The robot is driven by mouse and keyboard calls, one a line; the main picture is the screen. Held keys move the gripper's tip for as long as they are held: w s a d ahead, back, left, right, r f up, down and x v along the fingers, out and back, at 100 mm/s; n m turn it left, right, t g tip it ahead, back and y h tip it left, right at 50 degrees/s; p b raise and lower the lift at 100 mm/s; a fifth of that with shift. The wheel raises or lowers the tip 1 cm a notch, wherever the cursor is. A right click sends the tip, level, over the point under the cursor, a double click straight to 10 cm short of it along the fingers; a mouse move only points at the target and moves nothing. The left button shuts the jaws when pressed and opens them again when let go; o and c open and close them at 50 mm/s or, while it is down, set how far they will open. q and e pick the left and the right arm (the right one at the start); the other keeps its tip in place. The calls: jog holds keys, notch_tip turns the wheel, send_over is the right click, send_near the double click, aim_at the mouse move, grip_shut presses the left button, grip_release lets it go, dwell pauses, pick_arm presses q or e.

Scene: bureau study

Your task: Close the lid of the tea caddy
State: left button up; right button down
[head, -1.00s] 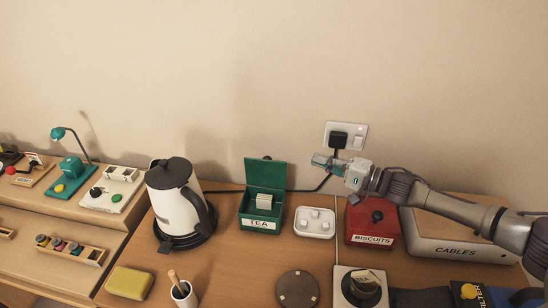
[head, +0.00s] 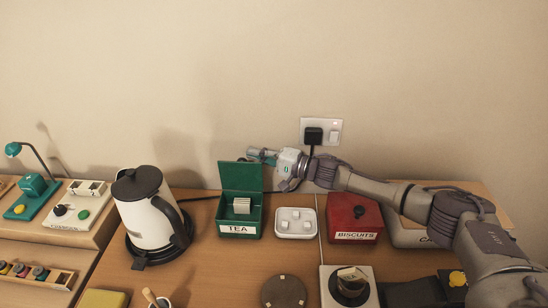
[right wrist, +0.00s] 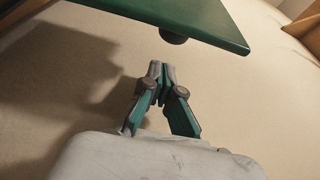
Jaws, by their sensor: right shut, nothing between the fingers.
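The green tea caddy (head: 240,230), labelled TEA, stands on the desk with its lid (head: 240,177) raised upright at the back. Pale blocks, perhaps tea bags (head: 242,205), lie inside. My right gripper (head: 252,155) is at the top right of the raised lid, its fingers shut and empty. In the right wrist view the shut fingertips (right wrist: 160,72) lie close to the lid's green edge (right wrist: 205,18) and its dark knob (right wrist: 173,38), with a small gap visible. My left gripper is not in view.
A white kettle (head: 142,225) stands left of the caddy. A white tray (head: 296,232) and a red biscuits box (head: 372,215) stand to the right, under my right arm. The wall with a socket and black plug (head: 313,135) is close behind.

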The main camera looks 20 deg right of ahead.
jog(key=shift+s+a+p, duration=0.35)
jog(key=shift+s+a, duration=0.25)
jog(key=shift+s, duration=0.2)
jog(key=shift+w, duration=0.1)
